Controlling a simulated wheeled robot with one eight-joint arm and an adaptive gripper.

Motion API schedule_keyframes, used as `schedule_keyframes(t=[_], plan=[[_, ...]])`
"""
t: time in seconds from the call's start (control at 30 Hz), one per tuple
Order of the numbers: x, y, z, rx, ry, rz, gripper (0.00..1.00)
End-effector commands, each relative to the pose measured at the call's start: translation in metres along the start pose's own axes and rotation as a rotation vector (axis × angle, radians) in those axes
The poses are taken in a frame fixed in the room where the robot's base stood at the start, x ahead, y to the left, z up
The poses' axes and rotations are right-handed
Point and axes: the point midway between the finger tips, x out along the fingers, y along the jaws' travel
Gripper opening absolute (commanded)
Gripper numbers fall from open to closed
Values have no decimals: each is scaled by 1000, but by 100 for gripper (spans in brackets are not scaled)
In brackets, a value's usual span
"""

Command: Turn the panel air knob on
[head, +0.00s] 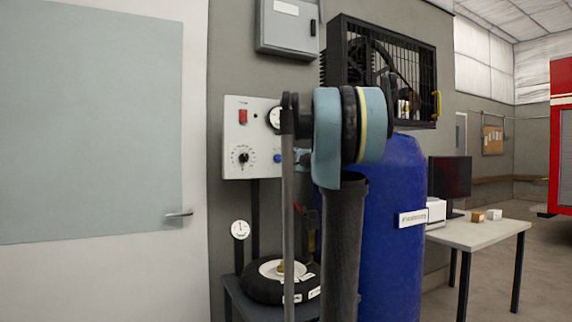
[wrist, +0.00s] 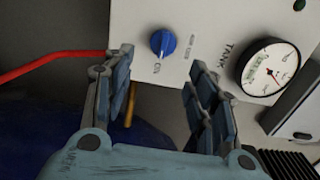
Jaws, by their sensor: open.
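A grey-white control panel (head: 236,140) hangs on the wall in the head view. A blue knob (head: 278,158) sits on its lower right part, close beside my arm. In the wrist view the blue knob (wrist: 162,42) is at upper middle, with small lettering beside it too small to read surely. My gripper (wrist: 160,62) is open and empty. Its two fingers spread left and right of the knob in the picture, apart from it as far as I can see.
A pressure gauge marked TANK (wrist: 269,71) is right of the knob. A red hose (wrist: 50,66) runs in from the left. A black dial (head: 243,158) and red switch (head: 243,116) share the panel. A blue tank (head: 397,190) stands to the right.

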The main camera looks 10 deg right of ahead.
Motion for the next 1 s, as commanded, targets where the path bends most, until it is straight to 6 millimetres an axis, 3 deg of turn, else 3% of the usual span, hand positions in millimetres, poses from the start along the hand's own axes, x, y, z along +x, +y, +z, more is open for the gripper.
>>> schedule_keyframes(t=[0.3, 0.8, 0.9, 1.0], plan=[[-28, 0, -1, 0, 1, 0, 52], [-29, 1, 0, -1, -1, 1, 52], [-33, 7, 9, -22, -18, 15, 52], [-45, 25, 35, -84, -69, 57, 52]])
